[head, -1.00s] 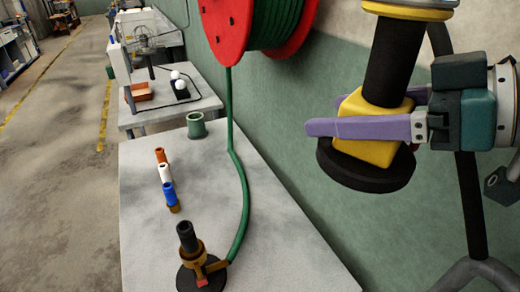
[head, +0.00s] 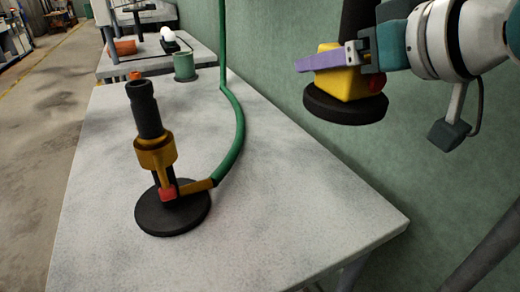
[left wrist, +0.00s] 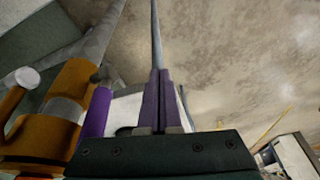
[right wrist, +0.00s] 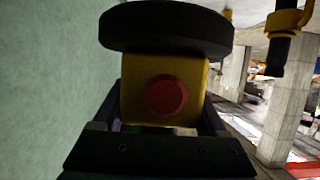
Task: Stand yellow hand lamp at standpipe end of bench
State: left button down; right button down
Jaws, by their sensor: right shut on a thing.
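The yellow hand lamp (head: 342,84) has a yellow block body, a black disc base and a black upper part that is cut off at the top of the head view. My right gripper (head: 322,63) is shut on its yellow body and holds it upright, right of the bench (head: 290,215) and above its surface. In the right wrist view the lamp (right wrist: 134,82) shows a red round button between the fingers. The black and yellow standpipe (head: 156,150) stands upright on the bench on a black disc. My left gripper (left wrist: 158,100) shows only in its wrist view, fingers together and empty.
A green hose (head: 236,130) runs from the standpipe up along the wall side of the bench. A green cup (head: 185,66) stands at the bench's far end. The bench's near right part is clear. A green wall (head: 290,50) borders the right side.

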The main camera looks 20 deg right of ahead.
notch_tip(320, 180, down, 20)
jog(key=b, duration=0.7)
jog(key=shift+r, duration=0.15)
grip_release()
